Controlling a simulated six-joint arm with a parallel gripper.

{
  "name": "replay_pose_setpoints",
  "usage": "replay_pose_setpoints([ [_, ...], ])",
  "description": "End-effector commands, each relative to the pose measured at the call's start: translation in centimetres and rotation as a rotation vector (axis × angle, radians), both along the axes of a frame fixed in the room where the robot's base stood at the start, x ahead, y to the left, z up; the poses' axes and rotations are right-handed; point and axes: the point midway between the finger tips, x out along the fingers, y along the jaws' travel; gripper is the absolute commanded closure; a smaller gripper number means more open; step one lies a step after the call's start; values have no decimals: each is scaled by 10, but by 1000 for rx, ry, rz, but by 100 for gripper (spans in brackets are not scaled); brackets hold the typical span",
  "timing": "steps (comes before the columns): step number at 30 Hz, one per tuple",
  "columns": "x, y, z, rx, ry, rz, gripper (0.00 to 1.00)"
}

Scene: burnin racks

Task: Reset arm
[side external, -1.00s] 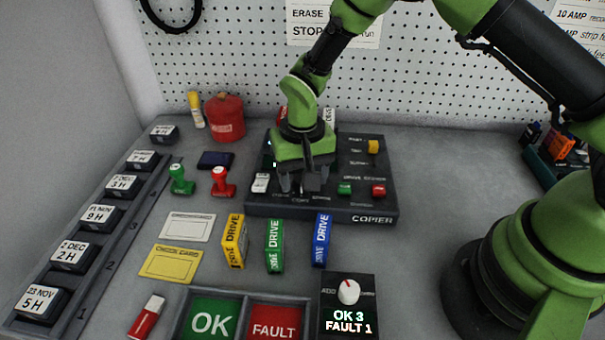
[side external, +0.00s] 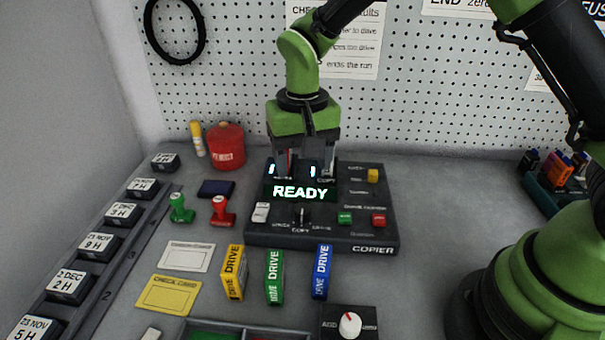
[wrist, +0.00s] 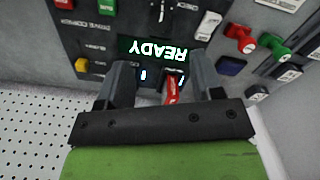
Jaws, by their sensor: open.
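My gripper (side external: 305,172) hangs at the back of the dark copier (side external: 375,239), fingers pointing down and apart. In the wrist view its fingers (wrist: 162,75) are spread with a red piece (wrist: 171,88) between them, nearer one finger; I cannot tell whether it touches. The copier's lit display (side external: 300,191) reads READY. In front of it are a lever (side external: 302,216), a white switch (side external: 261,212), and green (side external: 345,217) and red (side external: 379,220) buttons. Yellow (side external: 232,272), green (side external: 274,276) and blue (side external: 321,271) drives stand before the copier.
Green (side external: 181,208) and red (side external: 222,211) stamps and a red canister (side external: 226,146) stand left of the copier. Two cards lie front left. A rack of dated blocks (side external: 121,213) runs along the left. A knob box (side external: 349,324) is at the front. The pegboard is close behind my gripper.

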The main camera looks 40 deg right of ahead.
Motion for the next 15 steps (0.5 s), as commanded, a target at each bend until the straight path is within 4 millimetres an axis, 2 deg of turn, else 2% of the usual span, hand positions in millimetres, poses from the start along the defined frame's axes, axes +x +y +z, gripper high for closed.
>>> replay_pose_setpoints([
  [10, 0, -1, 3, 2, -3, -1, 40],
  [13, -3, -4, 18, 14, -26, -3, 40],
  [15, -9, -9, 38, 32, -60, -3, 40],
])
